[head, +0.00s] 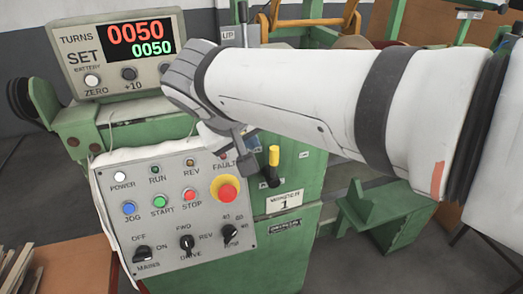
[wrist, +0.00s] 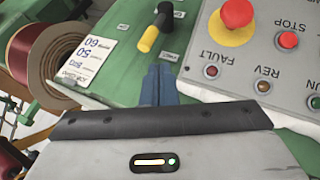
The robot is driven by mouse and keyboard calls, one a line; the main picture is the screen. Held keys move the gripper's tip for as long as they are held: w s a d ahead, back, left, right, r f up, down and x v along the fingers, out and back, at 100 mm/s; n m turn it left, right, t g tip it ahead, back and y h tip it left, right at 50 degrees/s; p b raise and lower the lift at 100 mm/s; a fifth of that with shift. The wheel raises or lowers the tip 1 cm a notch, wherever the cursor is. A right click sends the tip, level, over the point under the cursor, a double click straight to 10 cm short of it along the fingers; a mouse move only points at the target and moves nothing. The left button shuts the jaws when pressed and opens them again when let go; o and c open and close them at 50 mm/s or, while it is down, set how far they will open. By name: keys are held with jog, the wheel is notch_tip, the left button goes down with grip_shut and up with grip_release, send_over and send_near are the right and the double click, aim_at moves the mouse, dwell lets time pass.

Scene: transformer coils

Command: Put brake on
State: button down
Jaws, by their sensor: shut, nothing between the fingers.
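The lever with a yellow grip and black lower part (head: 273,157) stands on the green machine front, right of the control panel, its yellow end up. I take it to be the brake lever; its small labels are too small to read. The lever also shows in the wrist view (wrist: 149,37), which is upside down. My gripper (head: 247,166) is shut and empty, just left of the lever in the head view. In the wrist view its blue-grey fingers (wrist: 160,82) are together, below the lever and apart from it.
The control panel (head: 150,185) with a red emergency stop (head: 227,191) lies close left of my gripper. A counter display (head: 125,55) reads 0050 twice. A reddish wire spool (wrist: 38,52) and a job card (wrist: 86,52) show beside the lever.

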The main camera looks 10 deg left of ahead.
send_near(271, 162)
jog(key=x, duration=0.2)
jog(key=a+x, duration=0.1)
jog(key=x, duration=0.2)
jog(key=shift+w, duration=0.25)
